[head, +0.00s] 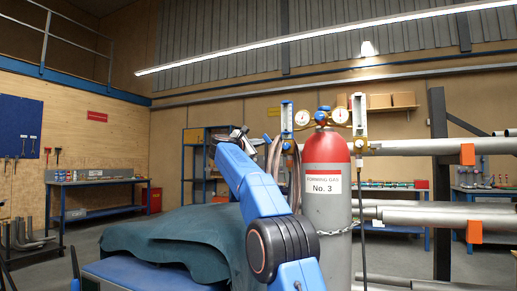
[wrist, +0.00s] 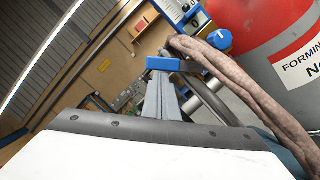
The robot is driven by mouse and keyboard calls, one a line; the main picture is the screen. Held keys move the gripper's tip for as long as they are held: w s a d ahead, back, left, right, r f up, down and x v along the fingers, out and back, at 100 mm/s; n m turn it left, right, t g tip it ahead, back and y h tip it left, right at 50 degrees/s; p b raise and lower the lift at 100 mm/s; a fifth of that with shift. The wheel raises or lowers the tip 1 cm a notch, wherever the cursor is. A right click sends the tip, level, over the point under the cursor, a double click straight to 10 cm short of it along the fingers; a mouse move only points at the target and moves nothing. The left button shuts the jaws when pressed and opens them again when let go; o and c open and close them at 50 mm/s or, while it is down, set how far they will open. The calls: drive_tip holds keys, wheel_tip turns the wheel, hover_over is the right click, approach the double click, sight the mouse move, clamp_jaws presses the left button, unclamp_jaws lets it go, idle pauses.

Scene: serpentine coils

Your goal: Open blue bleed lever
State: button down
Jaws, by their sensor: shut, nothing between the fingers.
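My gripper (head: 243,131) is raised left of the gas cylinder in the head view, its tips small and hard to make out. In the wrist view its grey fingers (wrist: 161,98) are together, with nothing held. A short blue bar (wrist: 163,63) shows at their tips; I cannot tell whether it is the lever or part of the fingertips. A small blue piece (head: 267,138), possibly the bleed lever, shows just right of my gripper in the head view. A blue knob (wrist: 219,40) is right of and beyond the fingers, apart from them.
The grey cylinder (head: 325,215) with a red top, chained, carries two gauges (head: 302,117). A brownish hose (wrist: 248,88) hangs close right of my fingers. Grey pipes (head: 430,216) lie right of the cylinder. A green cloth (head: 170,232) drapes a blue surface at left.

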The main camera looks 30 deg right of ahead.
sight(265, 135)
drive_tip(key=m, duration=0.1)
drive_tip(key=s+r+m+g, duration=0.1)
drive_tip(key=m, duration=0.1)
drive_tip(key=d+r+m, duration=0.1)
drive_tip(key=m, duration=0.1)
drive_tip(key=shift+s+r+y, duration=0.2)
drive_tip(key=shift+y, duration=0.1)
drive_tip(key=shift+s+d+r, duration=0.35)
drive_tip(key=shift+s+r, duration=0.05)
drive_tip(key=shift+s, duration=0.05)
drive_tip(key=shift+s+d+r, duration=0.1)
drive_tip(key=shift+s+r, duration=0.05)
idle(0.3)
